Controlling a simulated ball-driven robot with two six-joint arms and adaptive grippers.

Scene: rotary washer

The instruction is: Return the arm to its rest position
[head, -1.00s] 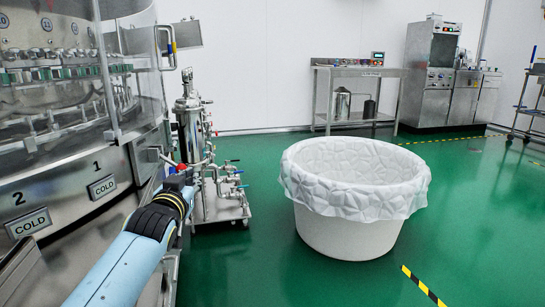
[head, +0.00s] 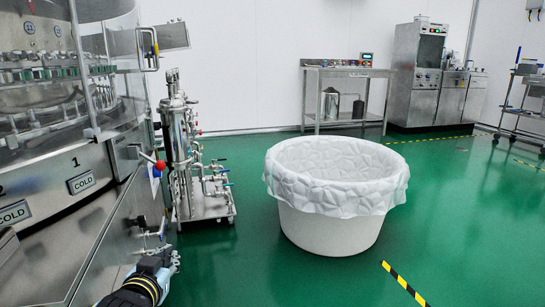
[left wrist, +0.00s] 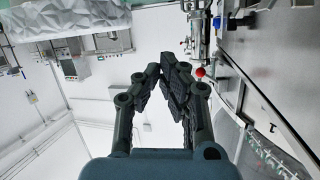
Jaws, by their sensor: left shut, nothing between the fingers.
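My left gripper (head: 160,262) is low at the bottom left of the head view, beside the front of the steel washer (head: 60,240). Its black wrist and yellow-striped cuff are at the picture's lower edge. In the left wrist view the left gripper (left wrist: 163,70) has its dark fingers drawn together with nothing between them. A red ball knob (left wrist: 200,72) shows just right of the fingers in that view. The right gripper is in neither view.
A steel filter cart (head: 195,160) with valves stands right of the washer. A large white lined tub (head: 330,235) stands on the green floor (head: 240,275). A steel table (head: 345,73) and a grey cabinet machine (head: 415,75) are at the back wall.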

